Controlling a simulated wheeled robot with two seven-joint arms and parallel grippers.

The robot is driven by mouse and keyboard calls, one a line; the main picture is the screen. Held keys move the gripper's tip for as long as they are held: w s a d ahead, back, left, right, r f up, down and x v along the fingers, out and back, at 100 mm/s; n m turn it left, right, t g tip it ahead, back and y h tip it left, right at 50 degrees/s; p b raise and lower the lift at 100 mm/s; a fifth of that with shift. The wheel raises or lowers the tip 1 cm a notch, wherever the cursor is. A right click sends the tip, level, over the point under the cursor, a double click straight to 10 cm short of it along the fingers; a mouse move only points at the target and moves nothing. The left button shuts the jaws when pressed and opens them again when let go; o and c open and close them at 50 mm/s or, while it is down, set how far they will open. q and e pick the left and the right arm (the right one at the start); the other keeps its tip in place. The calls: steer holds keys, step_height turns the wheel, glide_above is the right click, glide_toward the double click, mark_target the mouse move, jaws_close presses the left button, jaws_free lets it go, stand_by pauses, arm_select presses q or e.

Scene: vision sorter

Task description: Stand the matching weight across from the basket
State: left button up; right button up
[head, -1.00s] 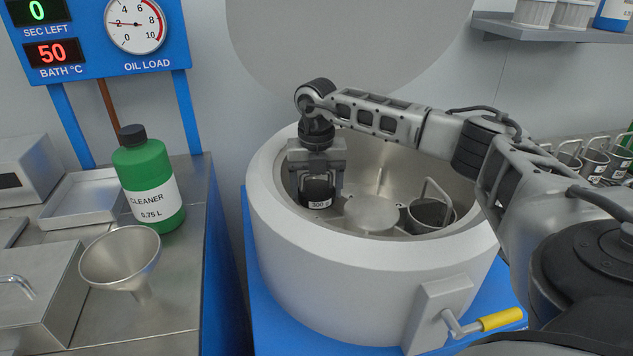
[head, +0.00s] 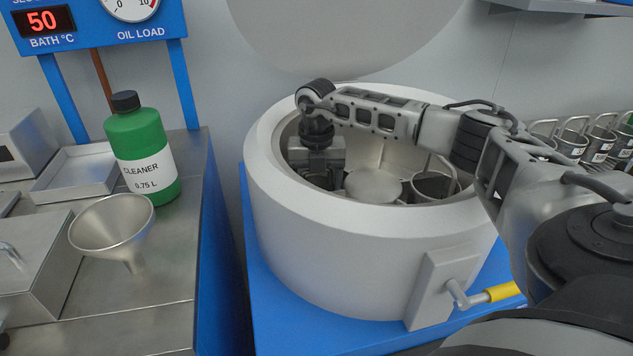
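The white round drum (head: 350,245) stands in the middle, its steel inside partly visible. A basket (head: 433,187) with an upright handle sits inside it on the right of a round steel hub (head: 373,187). My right gripper (head: 318,178) points down inside the drum on the left of the hub, across from the basket. It is closed around the dark weight (head: 317,181). The front rim hides the fingertips and the lower part of the weight, and its label does not show now. I cannot tell whether the weight touches the drum floor. My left gripper is out of view.
A yellow-handled crank (head: 503,291) sticks out at the drum's front right. On the left bench stand a green cleaner bottle (head: 140,145) and a steel funnel (head: 112,228). Several metal baskets (head: 600,140) stand at the far right. My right arm crosses above the drum's right rim.

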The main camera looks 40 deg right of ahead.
steer(key=o, duration=1.3)
steer(key=shift+c, duration=0.2)
steer(key=shift+r, duration=0.1)
step_height(320, 180, up, 16)
